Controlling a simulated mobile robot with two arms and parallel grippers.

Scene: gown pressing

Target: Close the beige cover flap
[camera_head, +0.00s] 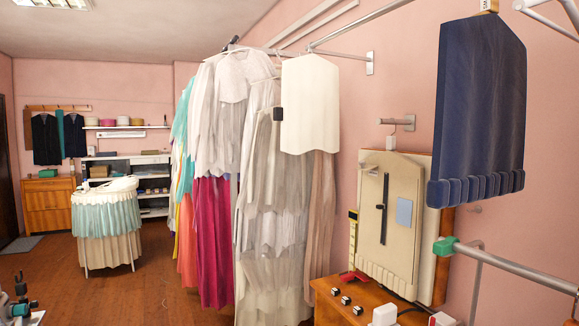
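A beige panel (407,247) with slanted top corners stands upright against the pink wall at the right, above a wooden cabinet. It looks like the cover flap. A dark vertical bar (384,208) and a pale blue-grey rectangle (404,211) are on its face. I cannot tell from this view how its edges or hinge sit. A dark and grey mechanical part in the bottom left corner looks like part of my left gripper (20,303). It is cut off by the frame and far from the panel; its fingers cannot be made out. My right gripper is not seen.
A wooden cabinet top (340,292) with small black-and-white knobs is below the panel. A cream board (310,105) and a navy pleated piece (478,110) hang nearby. Gowns (212,215) crowd the middle. A skirted round stand (106,225) is at the left. Wooden floor (165,290) is clear between.

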